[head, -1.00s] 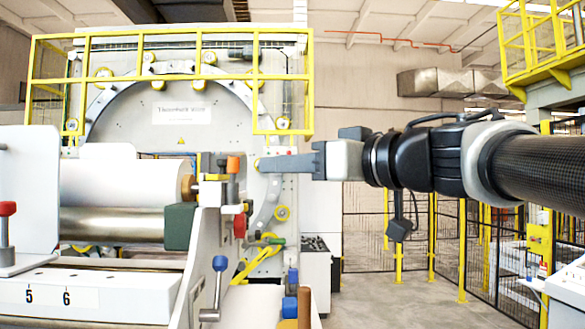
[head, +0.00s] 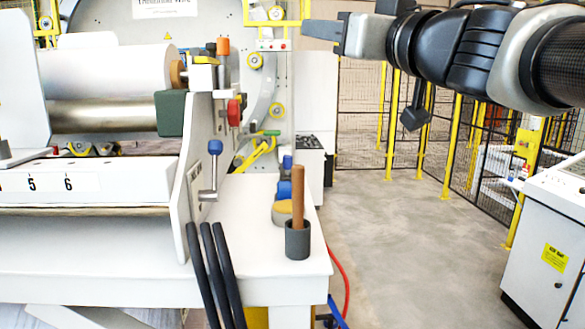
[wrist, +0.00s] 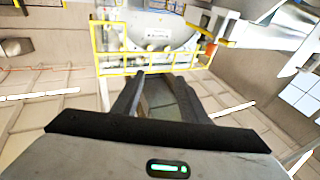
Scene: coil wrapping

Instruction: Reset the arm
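My gripper (head: 318,30) is at the top of the head view, in the air right of the big machine, with its fingers pointing left. It is clear of the bench and the things on it. In the wrist view my gripper (wrist: 160,76) shows two dark fingers with a gap between their tips. Nothing is held between them. My arm reaches in from the right edge of the head view.
A white bench (head: 290,285) holds a grey cup with a brown stick (head: 298,240). A blue-knobbed lever (head: 214,150) and several black rods (head: 213,265) are left of it. A white cabinet (head: 545,235) and fence (head: 390,120) stand right. The floor between is clear.

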